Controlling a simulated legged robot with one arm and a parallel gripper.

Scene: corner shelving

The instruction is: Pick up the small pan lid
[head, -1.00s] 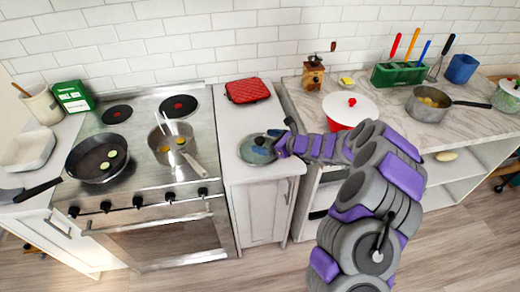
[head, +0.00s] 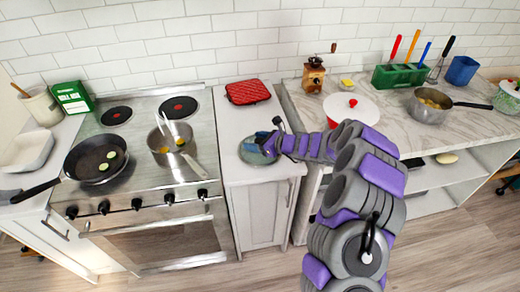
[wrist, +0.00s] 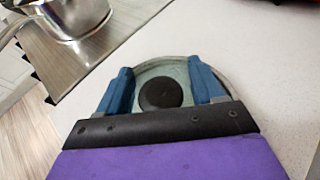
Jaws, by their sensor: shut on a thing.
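The small pan lid (head: 247,153) is a round greenish glass lid with a dark knob. It is on the white counter right of the stove. In the wrist view the lid (wrist: 180,68) shows its black knob between the two blue fingers of my gripper (wrist: 163,85). My gripper is shut on the lid, with a finger on each side of the knob. The exact contact points are hidden. In the head view my gripper (head: 264,143) covers part of the lid, and no gap under the lid can be made out.
A red pot holder (head: 247,92) lies behind the lid. A saucepan (head: 172,142) and a frying pan (head: 96,160) stand on the stove to the left. A white-lidded red pot (head: 350,108) stands on the marble counter to the right, close to my arm.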

